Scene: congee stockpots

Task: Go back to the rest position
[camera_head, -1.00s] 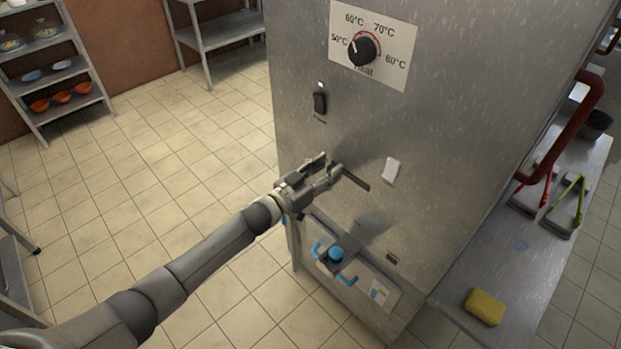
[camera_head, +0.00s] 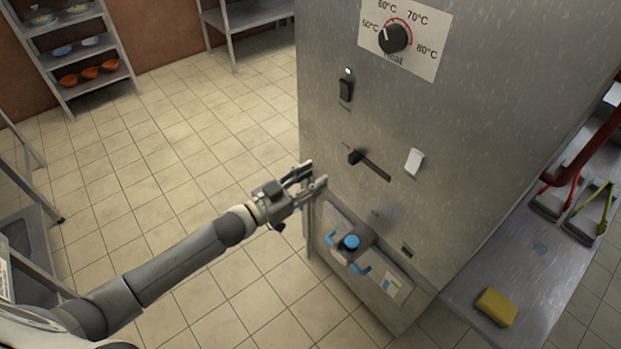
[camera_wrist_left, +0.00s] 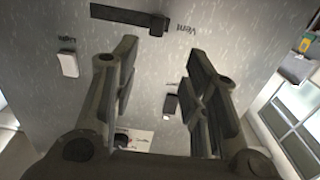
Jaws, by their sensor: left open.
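My left gripper (camera_head: 316,175) is open and empty, with its fingertips close to the left side of the steel cabinet's front (camera_head: 340,190). Its two spread fingers also show in the left wrist view (camera_wrist_left: 163,62), with nothing between them. A black slider knob (camera_head: 355,157) sits at the left end of its slot, above and right of the gripper and apart from it. In the left wrist view the slider (camera_wrist_left: 157,25) carries the label "Vent". My right gripper is not in view.
A yellow sponge (camera_head: 497,306) lies on the right counter. Shelves (camera_head: 75,50) stand at back left; the tiled floor (camera_head: 180,170) between is open.

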